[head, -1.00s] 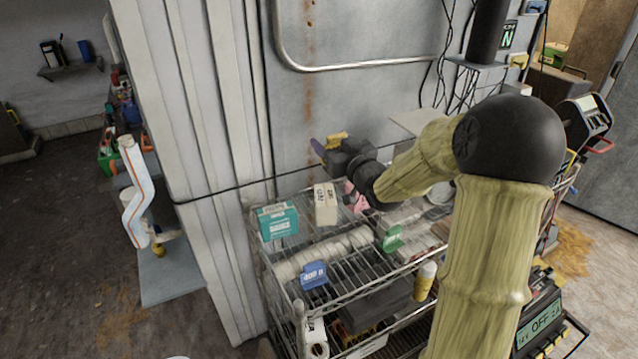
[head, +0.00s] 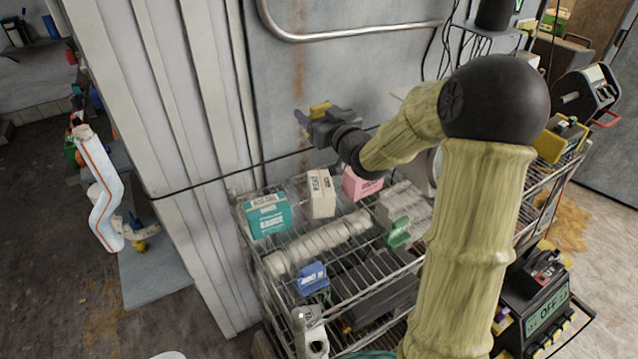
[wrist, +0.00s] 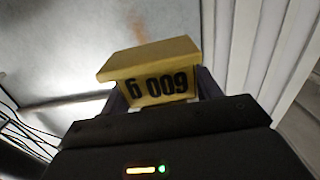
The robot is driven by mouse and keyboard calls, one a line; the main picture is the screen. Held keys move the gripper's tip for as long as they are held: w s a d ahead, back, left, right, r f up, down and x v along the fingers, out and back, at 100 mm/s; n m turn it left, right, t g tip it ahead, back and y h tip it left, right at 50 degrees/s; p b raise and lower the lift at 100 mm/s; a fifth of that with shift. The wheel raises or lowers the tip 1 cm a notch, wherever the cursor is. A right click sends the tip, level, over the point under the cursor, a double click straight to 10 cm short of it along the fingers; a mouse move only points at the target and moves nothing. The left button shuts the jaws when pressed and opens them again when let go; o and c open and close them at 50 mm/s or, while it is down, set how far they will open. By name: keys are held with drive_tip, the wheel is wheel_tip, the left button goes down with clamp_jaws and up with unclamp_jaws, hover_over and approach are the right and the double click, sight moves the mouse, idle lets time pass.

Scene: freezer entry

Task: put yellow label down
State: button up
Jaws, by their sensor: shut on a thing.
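The yellow label (wrist: 152,72) is a small yellow block marked with black characters that read like "6 009" in the wrist view. My gripper (head: 312,115) is shut on it, with a dark finger on each side. In the head view the yellow label (head: 320,108) is small and partly hidden by the gripper. The gripper holds it in the air in front of the grey wall, above the back of the wire shelf (head: 335,290). The label touches no shelf.
On the top shelf stand a teal box (head: 268,216), a cream box (head: 321,194) and a pink box (head: 361,184). A blue label (head: 312,278) and a green label (head: 397,232) sit nearer the front, beside a row of white rolls (head: 320,241). A black cable crosses behind.

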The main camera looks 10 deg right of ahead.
wheel_tip(320, 180, down, 6)
drive_tip(key=b, duration=0.5)
drive_tip(key=shift+w+f+b, duration=0.15)
drive_tip(key=shift+w+b, duration=0.15)
drive_tip(key=shift+b, duration=0.1)
drive_tip(key=shift+d, duration=0.1)
drive_tip(key=shift+f, duration=2.9)
drive_tip(key=shift+f+p, duration=0.3)
drive_tip(key=shift+f, duration=1.8)
drive_tip(key=shift+f, duration=0.1)
drive_tip(key=o, duration=0.9)
drive_tip(key=shift+o, duration=0.4)
